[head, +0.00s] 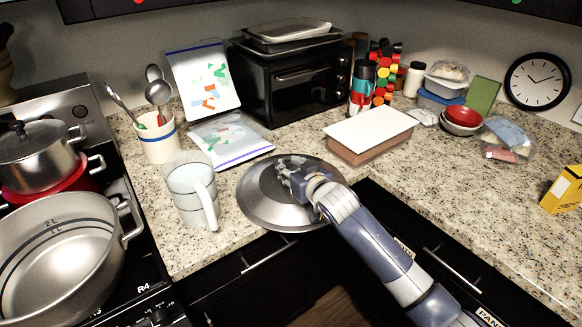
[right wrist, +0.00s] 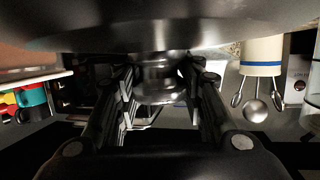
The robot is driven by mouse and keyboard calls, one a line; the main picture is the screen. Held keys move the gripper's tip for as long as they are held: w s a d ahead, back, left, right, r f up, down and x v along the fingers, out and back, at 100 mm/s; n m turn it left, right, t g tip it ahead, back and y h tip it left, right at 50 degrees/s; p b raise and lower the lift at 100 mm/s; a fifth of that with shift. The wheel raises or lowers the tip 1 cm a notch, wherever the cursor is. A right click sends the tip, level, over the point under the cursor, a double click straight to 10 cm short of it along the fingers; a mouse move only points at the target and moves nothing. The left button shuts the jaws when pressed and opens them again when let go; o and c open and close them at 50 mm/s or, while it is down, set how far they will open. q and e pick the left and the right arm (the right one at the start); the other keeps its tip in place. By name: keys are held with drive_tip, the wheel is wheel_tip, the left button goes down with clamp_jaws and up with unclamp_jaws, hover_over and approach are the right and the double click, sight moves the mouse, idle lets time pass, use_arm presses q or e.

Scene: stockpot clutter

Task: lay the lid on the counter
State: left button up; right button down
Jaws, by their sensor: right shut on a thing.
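The large round metal lid (head: 258,208) shows in the head view at the counter's front corner. My right gripper (head: 288,167) is over its middle, shut on its knob. In the right wrist view the knob (right wrist: 158,82) sits between the two fingers (right wrist: 160,95), with the lid's metal surface (right wrist: 160,28) across the top of the picture. The lid looks level; I cannot tell whether it touches the counter (head: 440,185). Its front rim reaches the counter's front edge. My left gripper is not in view.
A clear measuring jug (head: 190,195) stands just left of the lid. A white-topped box (head: 368,135) is at its right, a bag (head: 228,138) behind it. A large open pot (head: 60,245) sits on the stove at the left. Free counter lies to the right.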

drive_tip(key=shift+r, duration=0.1)
drive_tip(key=c, duration=1)
unclamp_jaws()
drive_tip(key=shift+f, duration=0.2)
drive_tip(key=shift+o, duration=0.2)
drive_tip(key=shift+r, duration=0.15)
drive_tip(key=b+v, duration=0.1)
drive_tip(key=v, duration=1.1)
